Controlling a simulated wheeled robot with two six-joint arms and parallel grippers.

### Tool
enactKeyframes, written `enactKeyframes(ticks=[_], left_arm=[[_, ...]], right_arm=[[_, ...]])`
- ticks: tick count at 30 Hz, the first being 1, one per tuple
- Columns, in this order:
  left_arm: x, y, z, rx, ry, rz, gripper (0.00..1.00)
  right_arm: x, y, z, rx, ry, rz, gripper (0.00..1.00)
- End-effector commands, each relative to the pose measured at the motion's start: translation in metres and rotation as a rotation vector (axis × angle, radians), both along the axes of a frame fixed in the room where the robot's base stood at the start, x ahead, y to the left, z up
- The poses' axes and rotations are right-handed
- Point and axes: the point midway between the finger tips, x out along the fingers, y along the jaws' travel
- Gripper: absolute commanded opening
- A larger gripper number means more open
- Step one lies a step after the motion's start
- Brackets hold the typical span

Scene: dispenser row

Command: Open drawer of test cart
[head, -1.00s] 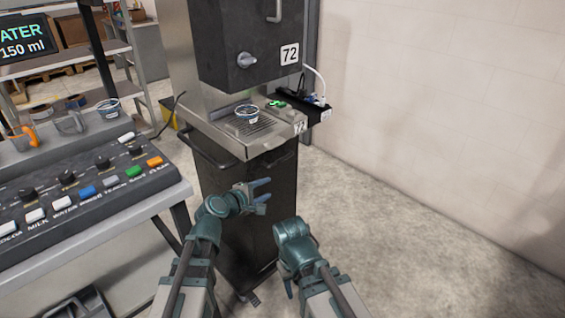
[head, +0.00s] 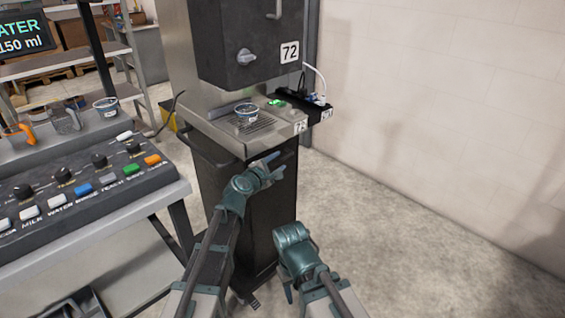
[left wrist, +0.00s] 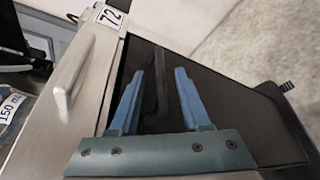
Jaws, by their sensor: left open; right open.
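The test cart (head: 218,190) is a tall black cabinet under a steel top labelled 72, and its dark front also shows in the left wrist view (left wrist: 232,112). In that view a steel panel (left wrist: 62,125) with a pale bar handle (left wrist: 76,78) and a 72 label (left wrist: 108,16) lies left of my fingers. My left gripper (head: 277,164) is open and empty, in front of the cart's upper part, just below the steel edge. My right gripper (head: 290,288) is lower, open and empty.
A dark dispenser (head: 247,45) with a knob stands above the cart. A button console (head: 85,190) on a bench is at the left. Free floor and a bare wall lie to the right.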

Motion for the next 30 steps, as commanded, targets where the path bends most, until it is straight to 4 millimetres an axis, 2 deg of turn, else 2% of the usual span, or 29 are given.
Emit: enactKeyframes(ticks=[1, 7, 20, 23, 28, 30], left_arm=[[0.011, -0.005, -0.004, 0.001, 0.000, -0.002, 0.47], [0.028, -0.016, -0.008, 0.001, 0.000, -0.002, 0.47], [0.033, -0.019, -0.008, 0.001, 0.000, 0.000, 0.47], [0.033, -0.019, -0.008, 0.001, 0.000, -0.001, 0.33], [0.033, -0.019, -0.008, 0.001, 0.000, -0.001, 0.02], [0.033, -0.019, -0.008, 0.001, 0.000, -0.001, 0.00]], right_arm=[[0.000, 0.000, -0.004, 0.000, 0.000, 0.000, 0.50], [0.000, 0.000, -0.007, 0.000, 0.000, 0.000, 0.50], [0.000, 0.000, -0.008, 0.000, 0.000, 0.000, 0.50], [0.000, 0.000, -0.008, 0.000, 0.000, 0.000, 0.50], [0.000, 0.000, -0.008, 0.000, 0.000, 0.000, 0.50], [0.000, 0.000, -0.008, 0.000, 0.000, 0.000, 0.50]])
